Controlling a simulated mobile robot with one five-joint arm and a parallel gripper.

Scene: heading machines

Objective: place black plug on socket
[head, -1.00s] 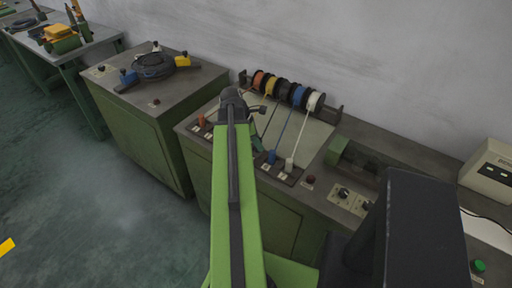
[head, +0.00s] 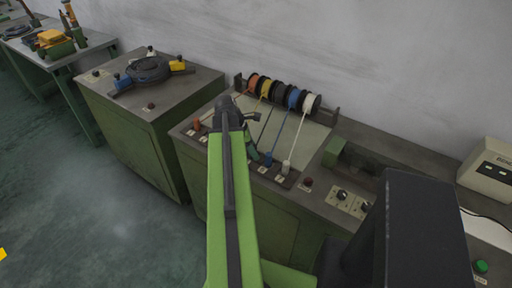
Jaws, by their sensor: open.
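The black cable (head: 264,127) runs from the black spool (head: 279,92) down the sloped panel. Its lower end, where a dark plug seems to lie, is small and partly hidden near my gripper and arm. A row of sockets with pale labels runs along the panel's front edge; the blue plug (head: 268,159) and white plug (head: 287,167) stand there at the right. An orange plug (head: 197,124) stands at the left end. My gripper (head: 256,118) is over the panel, open, with nothing visibly held. My arm hides the middle-left sockets.
A cabinet (head: 135,108) to the left carries a dark round fixture (head: 147,69) with blue and yellow blocks. A green block (head: 334,150), knobs and a beige box (head: 488,163) are to the right. A wall stands behind.

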